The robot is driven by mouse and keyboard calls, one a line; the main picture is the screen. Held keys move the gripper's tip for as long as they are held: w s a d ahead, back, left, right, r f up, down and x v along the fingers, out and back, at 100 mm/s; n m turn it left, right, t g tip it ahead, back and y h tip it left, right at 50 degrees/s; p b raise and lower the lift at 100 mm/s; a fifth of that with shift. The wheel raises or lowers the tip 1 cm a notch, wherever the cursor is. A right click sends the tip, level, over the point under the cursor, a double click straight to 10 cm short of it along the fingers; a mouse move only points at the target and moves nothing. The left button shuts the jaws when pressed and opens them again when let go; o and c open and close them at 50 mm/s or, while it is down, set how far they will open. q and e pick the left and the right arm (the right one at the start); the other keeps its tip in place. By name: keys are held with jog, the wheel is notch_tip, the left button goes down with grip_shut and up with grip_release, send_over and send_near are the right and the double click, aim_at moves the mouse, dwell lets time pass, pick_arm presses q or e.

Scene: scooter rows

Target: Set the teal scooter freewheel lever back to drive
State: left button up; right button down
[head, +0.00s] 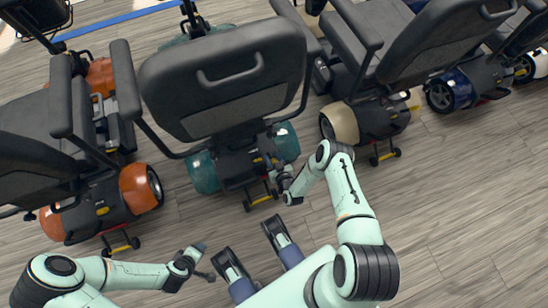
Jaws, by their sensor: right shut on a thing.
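The teal scooter (203,172) stands in the middle of the head view, its rear toward me, with a dark grey seat back above teal rear covers. My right gripper (277,177) is at the right side of its rear housing, low down by the teal cover. It is shut on the freewheel lever, which the fingers mostly hide; I cannot tell the lever's exact position. My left gripper (207,262) is open and empty over the floor, in front of the scooter and apart from it.
An orange scooter (140,188) stands close on the left and a cream scooter (341,123) on the right. A blue scooter (450,90) is farther right. The teal scooter's low rear wheels and yellow bar (262,199) stick out toward me. The wooden floor (450,200) at the right is clear.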

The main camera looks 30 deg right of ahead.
aim_at(270, 156)
jog(key=shift+w+d+r+g+y+p, duration=0.15)
jog(key=shift+w+r+g+p, duration=0.25)
jog(key=shift+g, duration=0.2)
jog(key=shift+w+r+g+y+p, duration=0.15)
jog(key=shift+w+r+g+p, duration=0.1)
jog(key=shift+w+g+p, duration=0.25)
jog(key=shift+w+d+r+g, duration=0.1)
jog(key=shift+w+g, duration=0.2)
jog(key=shift+g, duration=0.4)
pick_arm(q)
jog(key=shift+g+h, duration=0.3)
jog(key=shift+g, duration=0.3)
jog(key=shift+s+d+r, duration=0.3)
jog(key=shift+s+r, duration=0.1)
jog(key=shift+s, duration=0.2)
jog(key=shift+s+d+r, duration=0.35)
jog(key=shift+s, duration=0.25)
jog(key=shift+s+d+r, duration=0.3)
jog(key=shift+s+r, duration=0.1)
jog(key=shift+s, duration=0.2)
pick_arm(e)
jog(key=shift+w+d+g, duration=0.1)
jog(key=shift+w+g, duration=0.2)
jog(key=shift+g, duration=0.3)
jog(key=c, duration=0.9)
grip_release()
jog(key=shift+c, duration=0.2)
jog(key=shift+o, duration=1.1)
jog(key=shift+w+r, duration=0.1)
